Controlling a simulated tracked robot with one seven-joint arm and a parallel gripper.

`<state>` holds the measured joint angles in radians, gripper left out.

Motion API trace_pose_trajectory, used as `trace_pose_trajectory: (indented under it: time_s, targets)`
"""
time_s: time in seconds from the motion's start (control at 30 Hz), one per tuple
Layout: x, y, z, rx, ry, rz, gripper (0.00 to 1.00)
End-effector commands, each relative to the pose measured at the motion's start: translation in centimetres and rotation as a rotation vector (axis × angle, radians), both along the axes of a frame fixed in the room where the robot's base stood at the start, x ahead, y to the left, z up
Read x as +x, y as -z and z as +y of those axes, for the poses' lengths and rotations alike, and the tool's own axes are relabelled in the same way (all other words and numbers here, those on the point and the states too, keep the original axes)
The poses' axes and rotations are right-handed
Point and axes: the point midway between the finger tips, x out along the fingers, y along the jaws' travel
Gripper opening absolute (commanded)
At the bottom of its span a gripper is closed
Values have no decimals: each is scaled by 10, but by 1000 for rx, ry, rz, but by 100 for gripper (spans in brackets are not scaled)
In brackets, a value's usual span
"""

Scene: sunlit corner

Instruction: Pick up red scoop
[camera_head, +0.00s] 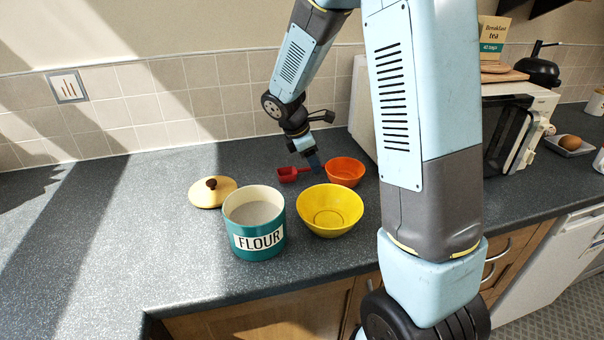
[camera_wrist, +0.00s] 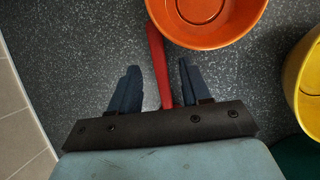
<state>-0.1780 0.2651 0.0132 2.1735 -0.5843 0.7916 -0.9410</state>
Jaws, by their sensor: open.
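The red scoop (camera_head: 288,174) lies on the grey speckled counter, left of the orange bowl (camera_head: 345,171). My gripper (camera_head: 316,164) is low over the counter by the scoop's handle. In the wrist view, the two dark blue fingers of my gripper (camera_wrist: 157,82) are open, one on each side of the red scoop handle (camera_wrist: 157,60), with gaps between. The handle runs from the top, beside the orange bowl (camera_wrist: 203,22), down to the gripper's palm edge. The scoop's cup is not visible in the wrist view. I cannot tell the fingertips' height above the counter.
A yellow bowl (camera_head: 330,211) and a teal flour canister (camera_head: 257,241) stand in front, with a wooden lid (camera_head: 205,192) to their left. A white microwave (camera_head: 512,120) stands at right. The tiled wall (camera_head: 150,105) is close behind. The counter's left side is clear.

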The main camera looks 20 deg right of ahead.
Motion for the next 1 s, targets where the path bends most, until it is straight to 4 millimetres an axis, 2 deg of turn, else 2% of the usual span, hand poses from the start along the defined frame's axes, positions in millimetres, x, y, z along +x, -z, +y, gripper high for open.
trace_pose_trajectory:
  time_s: [0.1, 0.2, 0.8, 1.0]
  targets:
    - [1, 14, -5, -1, -1, 3, 47]
    - [2, 21, -8, 0, -2, 1, 47]
    - [2, 25, -9, 0, -1, -1, 47]
    - [2, 25, -9, 0, -1, -1, 30]
